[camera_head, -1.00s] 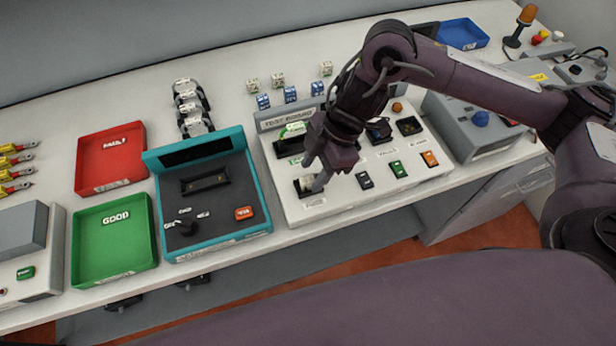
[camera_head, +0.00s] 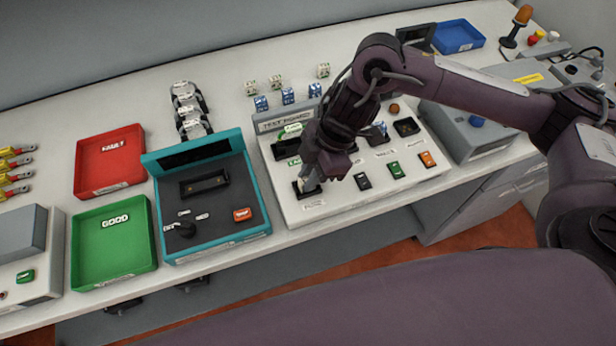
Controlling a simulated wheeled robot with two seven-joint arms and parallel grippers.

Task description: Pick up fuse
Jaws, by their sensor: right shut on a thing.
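My right gripper (camera_head: 309,184) reaches down onto the front-left corner of the white test board (camera_head: 330,209). Its fingers are shut on the fuse, a small pale piece at the dark fuse holder (camera_head: 298,187). The fingers hide most of the fuse. I cannot tell whether the fuse is still seated in the holder or slightly raised. My left gripper is not in view.
A teal-framed tester (camera_head: 266,215) stands left of the board, with a green GOOD tray (camera_head: 112,255) and a red FAULT tray (camera_head: 108,172) beyond it. A grey box (camera_head: 475,140) stands to the right. Small blue and white-green parts stand behind the board.

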